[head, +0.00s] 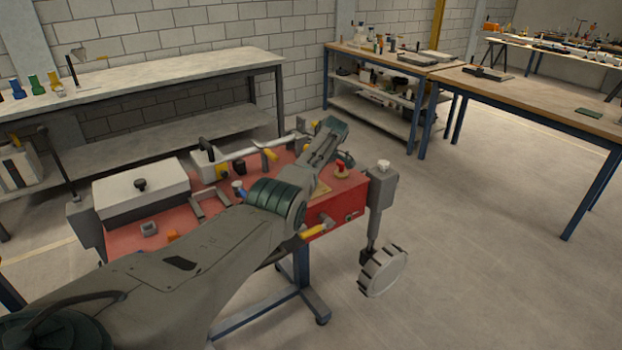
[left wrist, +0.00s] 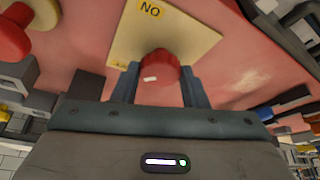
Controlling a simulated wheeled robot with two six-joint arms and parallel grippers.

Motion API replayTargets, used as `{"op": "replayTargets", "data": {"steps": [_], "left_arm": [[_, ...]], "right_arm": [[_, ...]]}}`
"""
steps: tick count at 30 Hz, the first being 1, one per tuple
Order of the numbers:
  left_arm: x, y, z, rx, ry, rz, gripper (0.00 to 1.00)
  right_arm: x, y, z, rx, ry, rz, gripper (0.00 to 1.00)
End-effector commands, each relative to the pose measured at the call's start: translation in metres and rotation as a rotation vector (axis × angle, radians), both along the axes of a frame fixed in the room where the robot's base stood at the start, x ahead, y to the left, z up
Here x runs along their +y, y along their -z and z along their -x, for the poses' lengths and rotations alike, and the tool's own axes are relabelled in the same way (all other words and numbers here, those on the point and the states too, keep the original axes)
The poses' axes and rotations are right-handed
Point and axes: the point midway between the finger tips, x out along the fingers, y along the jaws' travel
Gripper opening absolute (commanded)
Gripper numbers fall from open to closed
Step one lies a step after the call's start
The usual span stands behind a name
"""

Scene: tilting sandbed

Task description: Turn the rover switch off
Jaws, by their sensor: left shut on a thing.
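The switch is a red knob (left wrist: 160,66) on a pale yellow plate (left wrist: 196,38) in the left wrist view. A yellow label on the plate reads "NO" in this picture, which is "ON" upside down. A second label by a finger is mostly hidden. My left gripper (left wrist: 158,82) is shut on the knob, one finger on each side. A small white mark shows on the knob's face. In the head view my left arm covers the knob, and part of the plate (head: 321,188) shows on the red rover deck (head: 122,238). My right gripper is not in view.
A red button on a yellow base (head: 341,168) stands close beside the plate. A white box (head: 140,190) and several tools lie on the deck. A grey wheel (head: 384,272) hangs at the right. Workbenches stand behind, and the floor at right is free.

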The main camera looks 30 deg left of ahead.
Motion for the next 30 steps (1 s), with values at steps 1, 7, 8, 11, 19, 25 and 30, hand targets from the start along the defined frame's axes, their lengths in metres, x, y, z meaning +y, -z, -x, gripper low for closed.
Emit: {"op": "replayTargets", "data": {"steps": [1, 7, 8, 11, 19, 25, 30], "left_arm": [[0.0, -0.002, -0.001, -0.003, -0.001, -0.001, 0.17], [0.0, -0.002, -0.001, -0.003, 0.0, 0.0, 0.46], [0.0, -0.002, -0.001, -0.003, 0.0, 0.0, 0.51], [0.0, -0.001, 0.0, -0.002, 0.0, 0.0, 0.61], [-0.001, -0.002, 0.0, -0.002, 0.001, 0.0, 0.61], [-0.01, -0.025, -0.001, -0.005, 0.001, -0.001, 0.61], [-0.025, -0.057, -0.002, -0.005, 0.002, 0.0, 0.61]], "right_arm": [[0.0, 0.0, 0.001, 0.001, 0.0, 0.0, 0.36], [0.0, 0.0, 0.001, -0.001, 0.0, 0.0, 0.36], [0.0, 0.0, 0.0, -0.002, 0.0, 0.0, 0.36], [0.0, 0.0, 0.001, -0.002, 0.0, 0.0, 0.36], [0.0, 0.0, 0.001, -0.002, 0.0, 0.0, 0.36], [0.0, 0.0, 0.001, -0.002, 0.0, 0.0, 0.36], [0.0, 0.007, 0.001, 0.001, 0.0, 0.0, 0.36]]}}
